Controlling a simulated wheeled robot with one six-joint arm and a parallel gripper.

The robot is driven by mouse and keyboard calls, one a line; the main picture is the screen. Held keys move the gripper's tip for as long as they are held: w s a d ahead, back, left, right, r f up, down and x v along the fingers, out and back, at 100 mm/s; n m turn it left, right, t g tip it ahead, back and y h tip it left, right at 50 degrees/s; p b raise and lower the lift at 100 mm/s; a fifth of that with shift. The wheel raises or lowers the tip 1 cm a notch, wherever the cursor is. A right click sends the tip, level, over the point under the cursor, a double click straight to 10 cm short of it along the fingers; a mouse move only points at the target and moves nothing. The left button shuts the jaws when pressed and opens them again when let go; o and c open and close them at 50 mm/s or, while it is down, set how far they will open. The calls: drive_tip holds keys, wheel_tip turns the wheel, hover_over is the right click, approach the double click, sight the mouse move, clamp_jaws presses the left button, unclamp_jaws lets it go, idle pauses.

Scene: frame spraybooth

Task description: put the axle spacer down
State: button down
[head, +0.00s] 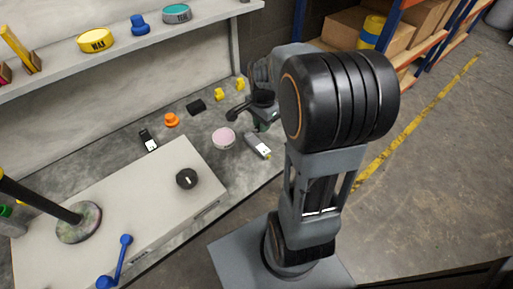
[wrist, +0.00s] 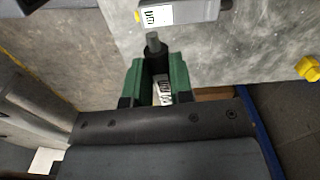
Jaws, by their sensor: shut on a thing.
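My gripper (wrist: 155,75) has green fingers in the wrist view, shut on a dark piece with a narrower grey end, which I take to be the axle spacer (wrist: 153,45). A white label with black marks (wrist: 163,90) shows between the fingers. The piece sticks out past the fingertips, over the edge region of the grey bench. In the head view my gripper (head: 263,124) is small and partly hidden by my arm, at the right end of the bench. The spacer cannot be made out clearly there.
A grey labelled device (wrist: 180,12) lies just beyond the fingertips; the head view also shows it (head: 257,145). A pink-topped round tin (head: 223,138), an orange piece (head: 171,120), a black block (head: 196,106) and yellow pieces (head: 219,94) stand on the bench (head: 195,138).

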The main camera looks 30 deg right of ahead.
drive_tip(key=shift+s+d+f, duration=0.1)
drive_tip(key=shift+f, duration=0.3)
drive_tip(key=shift+d+f+m+b, duration=0.2)
drive_tip(key=shift+d+m+b, duration=0.1)
drive_tip(key=shift+b, duration=0.15)
drive_tip(key=w+d+f+b, duration=0.2)
drive_tip(key=w+d+f, duration=0.2)
drive_tip(key=w+d, duration=0.15)
drive_tip(key=b, duration=0.2)
hover_over(274, 127)
drive_tip(key=f, duration=0.4)
drive_tip(key=shift+s+a+f, duration=0.3)
drive_tip(key=shift+a, duration=0.05)
drive_tip(key=shift+w+d+f, duration=0.1)
drive_tip(key=shift+d+f, duration=0.05)
drive_tip(key=shift+f, duration=0.1)
drive_tip(key=shift+w+d+f+b, duration=0.15)
drive_tip(key=shift+f+b, duration=0.45)
drive_tip(key=shift+f, duration=1.05)
drive_tip(key=shift+f, duration=0.15)
drive_tip(key=c, duration=1)
unclamp_jaws()
